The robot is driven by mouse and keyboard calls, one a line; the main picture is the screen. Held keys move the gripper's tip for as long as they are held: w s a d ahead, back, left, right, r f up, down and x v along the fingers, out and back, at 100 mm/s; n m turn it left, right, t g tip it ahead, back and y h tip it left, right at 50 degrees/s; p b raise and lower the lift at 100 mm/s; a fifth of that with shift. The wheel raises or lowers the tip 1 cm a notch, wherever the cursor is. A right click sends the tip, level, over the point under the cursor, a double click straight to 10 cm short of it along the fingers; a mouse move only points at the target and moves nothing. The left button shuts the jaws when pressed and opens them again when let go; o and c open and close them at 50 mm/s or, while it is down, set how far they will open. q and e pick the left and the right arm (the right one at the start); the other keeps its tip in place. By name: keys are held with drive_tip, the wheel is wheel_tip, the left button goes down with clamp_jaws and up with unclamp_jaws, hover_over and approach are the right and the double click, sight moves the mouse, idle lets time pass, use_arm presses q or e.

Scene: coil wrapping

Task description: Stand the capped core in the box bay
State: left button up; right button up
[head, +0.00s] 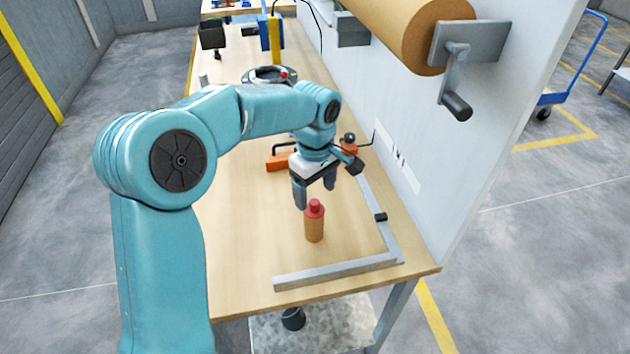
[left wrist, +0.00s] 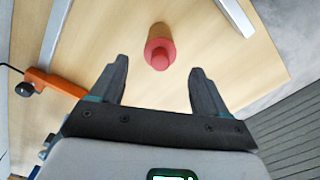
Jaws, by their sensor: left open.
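The capped core, a small tan-brown cylinder (head: 314,230) with a red cap (head: 315,209), stands upright on the wooden table near its front end. In the left wrist view the core (left wrist: 159,31) shows between and beyond the fingertips, cap toward the camera. My left gripper (head: 315,194) is open and empty, just above and behind the cap. In the left wrist view its two fingers (left wrist: 158,69) are spread, apart from the core. I cannot make out a box bay for certain. My right gripper is not in view.
A grey metal L-shaped rail (head: 335,273) edges the table's front right corner. An orange tool (head: 279,161) lies behind my gripper. A large brown roll (head: 405,28) with a crank (head: 455,82) hangs on the white panel (head: 450,150) at right. The table left of the core is clear.

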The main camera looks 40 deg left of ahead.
use_arm(q)
drive_tip(key=shift+r, duration=1.45)
